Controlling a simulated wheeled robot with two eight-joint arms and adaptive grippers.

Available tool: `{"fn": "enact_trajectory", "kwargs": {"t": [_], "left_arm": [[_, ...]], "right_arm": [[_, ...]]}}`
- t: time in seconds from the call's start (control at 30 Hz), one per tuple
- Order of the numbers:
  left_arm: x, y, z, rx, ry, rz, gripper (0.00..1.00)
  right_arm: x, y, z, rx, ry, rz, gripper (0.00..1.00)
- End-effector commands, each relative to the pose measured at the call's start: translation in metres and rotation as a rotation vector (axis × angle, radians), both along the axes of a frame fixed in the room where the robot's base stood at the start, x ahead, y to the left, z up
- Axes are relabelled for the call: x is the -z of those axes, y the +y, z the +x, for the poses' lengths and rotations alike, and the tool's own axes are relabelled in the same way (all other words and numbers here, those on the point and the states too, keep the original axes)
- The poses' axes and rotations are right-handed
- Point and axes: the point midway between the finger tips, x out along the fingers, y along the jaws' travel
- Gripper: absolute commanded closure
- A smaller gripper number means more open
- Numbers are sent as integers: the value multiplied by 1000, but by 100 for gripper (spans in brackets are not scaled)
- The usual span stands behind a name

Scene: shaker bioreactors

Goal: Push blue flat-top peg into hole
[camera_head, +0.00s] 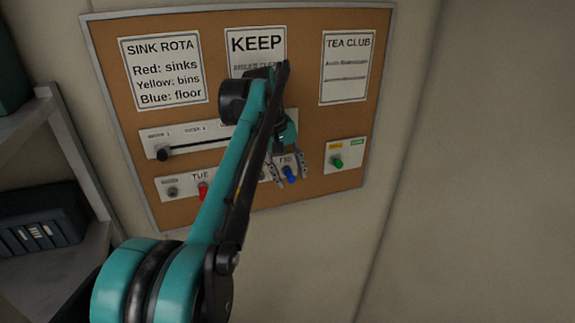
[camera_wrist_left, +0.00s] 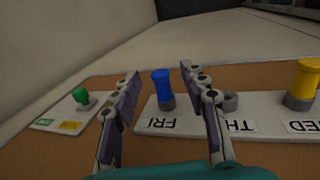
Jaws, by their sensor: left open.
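The blue flat-top peg (camera_head: 290,175) stands out from a grey collar by the FRI label on the white day strip (camera_head: 233,195). In the left wrist view, the blue peg (camera_wrist_left: 161,88) is upright between my two fingers, with a visible gap on each side. My left gripper (camera_head: 292,180) is open around the peg; it also shows in the left wrist view (camera_wrist_left: 160,72). An empty grey collar (camera_wrist_left: 230,100) is by the TH label. My left arm hides the middle of the strip in the head view. My right gripper is not in view.
A yellow peg (camera_wrist_left: 304,82) is farther along the strip, and a red peg (camera_head: 203,190) is near TUE. A slider rail (camera_head: 190,139) is above the strip. Shelves (camera_head: 75,260) stand at left.

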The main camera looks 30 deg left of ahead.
Motion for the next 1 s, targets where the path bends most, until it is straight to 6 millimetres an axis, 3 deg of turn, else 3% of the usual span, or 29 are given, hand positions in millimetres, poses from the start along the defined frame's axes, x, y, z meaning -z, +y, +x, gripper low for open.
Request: {"fn": "enact_trajectory", "kwargs": {"t": [0.2, 0.37, 0.4, 1.0], "left_arm": [[0, 0, 0, 0, 0, 0, 56], [0, 0, 0, 0, 0, 0, 98], [0, 0, 0, 0, 0, 0, 100], [0, -7, -6, 1, 0, 0, 100]], "right_arm": [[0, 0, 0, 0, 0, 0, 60], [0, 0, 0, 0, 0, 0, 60], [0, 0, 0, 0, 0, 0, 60], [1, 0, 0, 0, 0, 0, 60]]}}
